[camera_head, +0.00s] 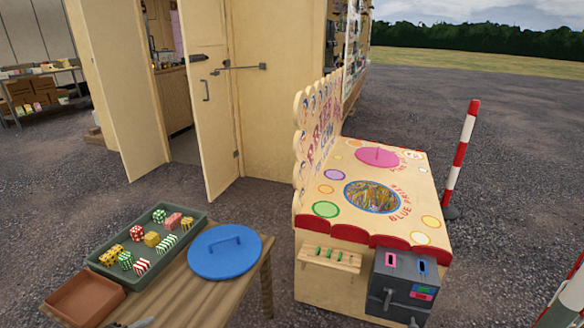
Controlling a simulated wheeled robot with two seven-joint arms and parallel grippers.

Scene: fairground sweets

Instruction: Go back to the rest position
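Neither of my grippers shows clearly in the head view. A small dark and grey object (140,323) is cut off by the bottom edge at the left, and I cannot tell what it is. A wooden table (190,288) stands at the lower left. On it are a green tray (103,262) holding several small patterned boxes, a round blue lid (222,258) with a handle, and an empty brown tray (85,300).
A cream game stand (437,212) with a red scalloped edge stands at the centre right. It has a pink lid (377,155) and a round opening of coloured strands (372,196). A dark slotted box (398,290) is at its front. A striped post (462,155) stands behind right.

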